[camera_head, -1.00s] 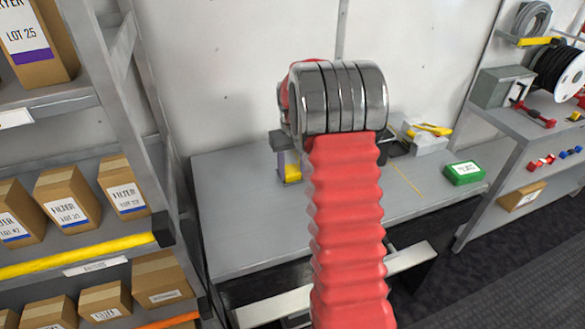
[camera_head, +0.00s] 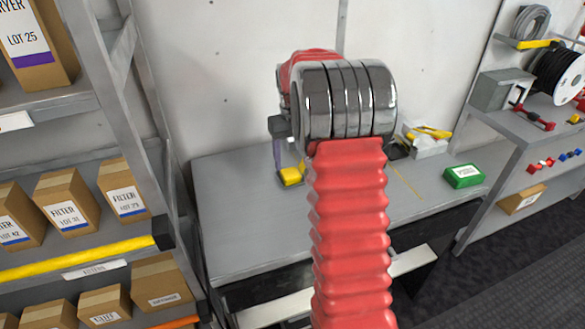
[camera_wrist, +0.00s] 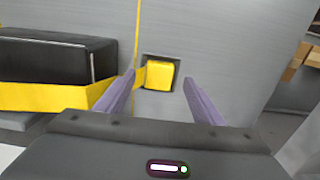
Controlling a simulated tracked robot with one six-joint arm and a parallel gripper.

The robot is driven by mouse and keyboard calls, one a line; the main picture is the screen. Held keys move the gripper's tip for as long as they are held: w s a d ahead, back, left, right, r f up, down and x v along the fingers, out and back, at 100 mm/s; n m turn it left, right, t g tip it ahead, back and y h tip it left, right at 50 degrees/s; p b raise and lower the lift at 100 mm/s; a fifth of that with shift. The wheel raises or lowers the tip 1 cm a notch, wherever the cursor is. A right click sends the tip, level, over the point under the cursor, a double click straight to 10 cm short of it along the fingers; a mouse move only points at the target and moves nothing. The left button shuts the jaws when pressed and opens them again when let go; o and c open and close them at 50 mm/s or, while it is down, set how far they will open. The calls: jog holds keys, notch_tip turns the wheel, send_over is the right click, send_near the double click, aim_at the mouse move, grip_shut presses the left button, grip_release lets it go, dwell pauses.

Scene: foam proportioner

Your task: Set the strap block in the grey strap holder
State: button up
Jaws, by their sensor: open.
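The strap block (camera_wrist: 159,75) is yellow and sits in the square dark-grey strap holder (camera_wrist: 176,61) in the wrist view. The holder's rim shows along the top and right of the block; how deep the block sits I cannot tell. The block also shows in the head view (camera_head: 291,177), below my gripper (camera_head: 280,155). In the wrist view the two purple fingers of my gripper (camera_wrist: 159,80) stand open, one on each side of the block, with visible gaps. A yellow strap (camera_wrist: 50,97) runs along a black case (camera_wrist: 60,58) at left; the left finger partly hides its end near the block.
The grey bench (camera_head: 240,225) is mostly clear at its front left. A green box (camera_head: 464,176) stands on its right. A shelf with cartons (camera_head: 125,200) stands close at left, a side bench (camera_head: 520,125) at right. My red arm hides the bench middle.

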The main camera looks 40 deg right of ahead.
aim_at(292, 176)
notch_tip(292, 176, up, 7)
dwell(0.3)
dwell(0.5)
jog(key=s+a+r+t, duration=0.1)
jog(key=s+a+r, duration=0.25)
jog(key=a, duration=0.25)
jog(key=s+a+r+n+t, duration=0.1)
jog(key=s+a+r, duration=0.1)
jog(key=s+a, duration=0.25)
jog(key=s+a+r+t, duration=0.1)
jog(key=s+a+r, duration=0.2)
jog(key=a, duration=0.3)
jog(key=s+a+f+n+t, duration=0.1)
jog(key=s+a+f, duration=0.1)
jog(key=s+a, duration=0.3)
jog(key=s+a+f+n+t, duration=0.1)
jog(key=s+a+f, duration=0.1)
jog(key=s+a, duration=0.4)
jog(key=s, duration=0.4)
jog(key=shift+s+t, duration=0.15)
jog(key=shift+t, duration=0.15)
